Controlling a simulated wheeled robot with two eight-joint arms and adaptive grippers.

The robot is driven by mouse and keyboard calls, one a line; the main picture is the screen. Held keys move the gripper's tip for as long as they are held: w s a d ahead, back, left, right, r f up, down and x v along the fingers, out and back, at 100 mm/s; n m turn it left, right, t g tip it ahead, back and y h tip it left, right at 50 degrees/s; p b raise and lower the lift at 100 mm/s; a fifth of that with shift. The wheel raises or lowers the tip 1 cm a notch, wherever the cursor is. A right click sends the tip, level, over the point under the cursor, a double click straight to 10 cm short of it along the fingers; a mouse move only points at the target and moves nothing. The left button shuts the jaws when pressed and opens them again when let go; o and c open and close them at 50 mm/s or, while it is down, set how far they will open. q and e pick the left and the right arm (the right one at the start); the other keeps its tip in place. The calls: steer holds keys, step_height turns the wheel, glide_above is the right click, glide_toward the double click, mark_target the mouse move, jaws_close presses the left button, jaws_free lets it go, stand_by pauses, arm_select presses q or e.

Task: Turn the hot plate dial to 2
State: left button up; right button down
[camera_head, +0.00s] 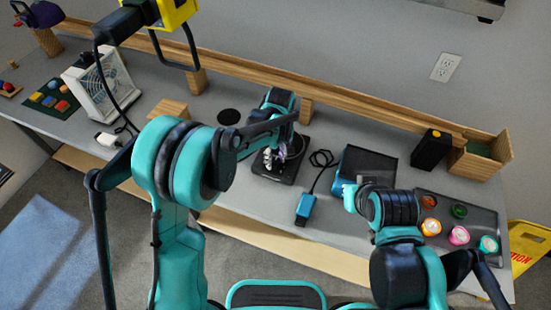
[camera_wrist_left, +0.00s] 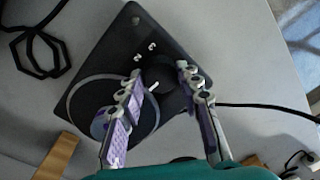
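The hot plate (camera_head: 288,172) is a black square unit on the grey bench, partly hidden by my left arm in the head view. In the left wrist view the hot plate (camera_wrist_left: 118,42) shows its round heating disc and a black dial (camera_wrist_left: 158,76) with a white pointer mark. My left gripper (camera_head: 272,158) is over the hot plate. In the wrist view its fingers (camera_wrist_left: 160,74) are apart, one on each side of the dial; I cannot tell whether they touch it.
A blue device (camera_head: 305,208) with a black cable lies right of the hot plate. A dark blue-black box (camera_head: 365,165) and a tray (camera_head: 465,212) with several coloured round pieces are farther right. A white fan-like box (camera_head: 100,85) stands left. A wooden rail runs behind.

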arm_select(q)
steer(key=shift+c, duration=1.4)
steer(key=m, duration=0.3)
steer(key=shift+m, duration=0.4)
steer(key=m, duration=0.3)
steer(key=shift+s, duration=0.1)
steer(key=m, duration=0.5)
steer(key=shift+t, duration=0.4)
steer(key=shift+m+p, duration=0.3)
steer(key=shift+m, duration=1.6)
